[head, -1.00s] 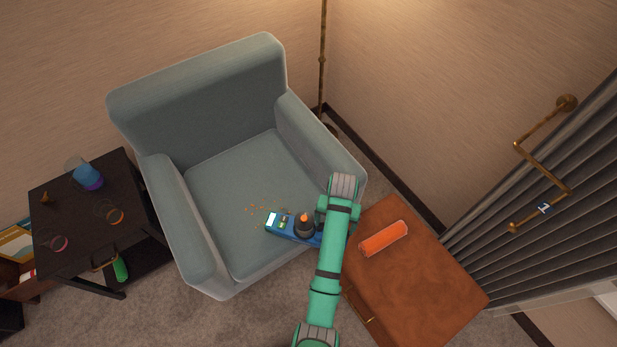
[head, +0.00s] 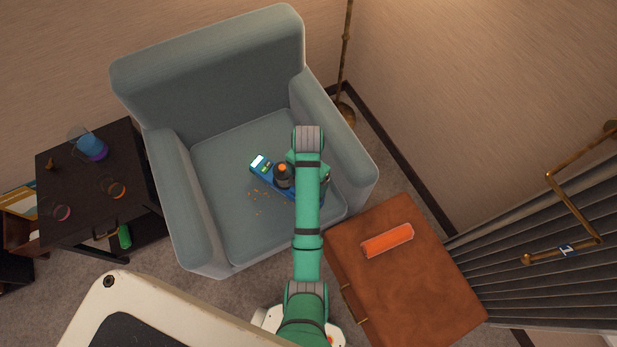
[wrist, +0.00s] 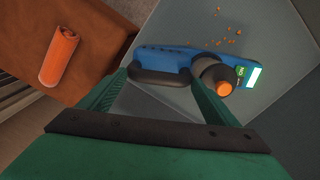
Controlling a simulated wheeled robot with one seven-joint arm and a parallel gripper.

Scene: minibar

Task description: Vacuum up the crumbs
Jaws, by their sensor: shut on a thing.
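The blue handheld vacuum (head: 265,174) with a dark round part and an orange button is over the armchair's seat. It also shows in the wrist view (wrist: 153,57). My gripper (wrist: 160,80) is shut on its dark handle, a finger on each side; in the head view my arm hides the grip. Small orange crumbs (head: 257,194) lie scattered on the seat, just below the vacuum in the head view. In the wrist view the crumbs (wrist: 228,31) lie beyond the vacuum. I cannot tell if the vacuum touches the seat.
The grey-blue armchair (head: 212,75) has raised armrests on both sides and a high back. A brown leather-like case (head: 430,275) with an orange cylinder (head: 387,240) stands to the right. A dark side table (head: 85,205) with glasses stands left. A floor lamp pole (head: 346,50) is behind.

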